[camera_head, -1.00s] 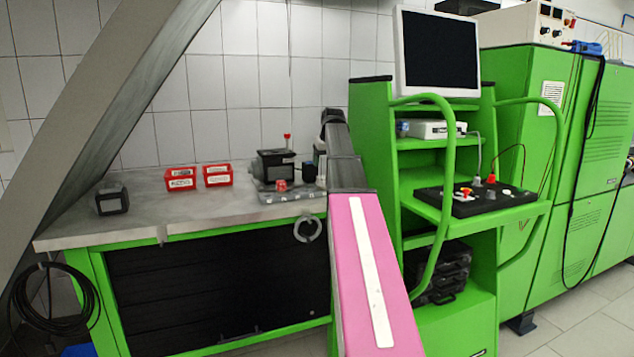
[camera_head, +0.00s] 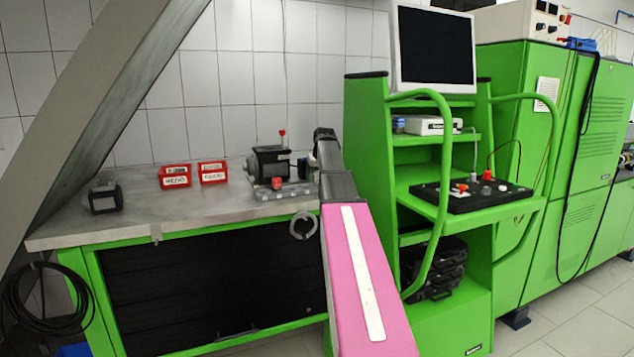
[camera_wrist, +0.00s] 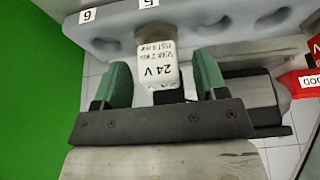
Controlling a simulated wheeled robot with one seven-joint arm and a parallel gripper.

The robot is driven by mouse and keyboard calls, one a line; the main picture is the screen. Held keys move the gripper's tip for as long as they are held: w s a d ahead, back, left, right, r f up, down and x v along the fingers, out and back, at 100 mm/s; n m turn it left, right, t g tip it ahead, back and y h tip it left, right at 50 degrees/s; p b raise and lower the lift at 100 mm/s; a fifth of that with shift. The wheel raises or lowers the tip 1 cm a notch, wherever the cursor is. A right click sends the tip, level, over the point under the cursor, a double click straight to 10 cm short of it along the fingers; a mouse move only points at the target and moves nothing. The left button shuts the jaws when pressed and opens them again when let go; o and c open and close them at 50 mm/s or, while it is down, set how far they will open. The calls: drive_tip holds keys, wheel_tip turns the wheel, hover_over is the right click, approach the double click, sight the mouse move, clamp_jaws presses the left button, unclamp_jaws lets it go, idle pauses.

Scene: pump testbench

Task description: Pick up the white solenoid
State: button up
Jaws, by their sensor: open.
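In the wrist view the white solenoid (camera_wrist: 157,72) is a small white block with "24 V" printed on it, upside down in the picture. It sits against a grey lobed block (camera_wrist: 205,20) with number labels 5 and 6. My gripper (camera_wrist: 163,88) is open, with one green finger on each side of the solenoid. Gaps show on both sides, and the fingers look apart from it. In the head view my arm runs toward the bench, and the gripper and solenoid cannot be made out there.
The workbench (camera_head: 130,228) carries a dark motor unit (camera_head: 268,162), two red bins (camera_head: 175,177) and a dark box (camera_head: 103,197). A green rack (camera_head: 370,130) with a monitor (camera_head: 436,50) stands close to the right of my arm. The bench's front left is bare.

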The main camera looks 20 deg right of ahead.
drive_tip(key=shift+w+f, duration=0.3)
drive_tip(key=shift+f, duration=0.35)
drive_tip(key=c, duration=0.9)
drive_tip(key=shift+r, duration=0.55)
drive_tip(key=r, duration=0.2)
drive_tip(key=a+r, duration=0.1)
drive_tip(key=shift+s+a+r, duration=0.1)
drive_tip(key=shift+r, duration=0.3)
drive_tip(key=a+r, duration=0.2)
drive_tip(key=a, duration=0.1)
drive_tip(key=a+r, duration=0.2)
drive_tip(key=a, duration=0.2)
drive_tip(key=s+a+r, duration=0.1)
drive_tip(key=a+r, duration=0.1)
drive_tip(key=a, duration=0.1)
drive_tip(key=shift+s+a+r, duration=0.1)
drive_tip(key=shift+a, duration=0.1)
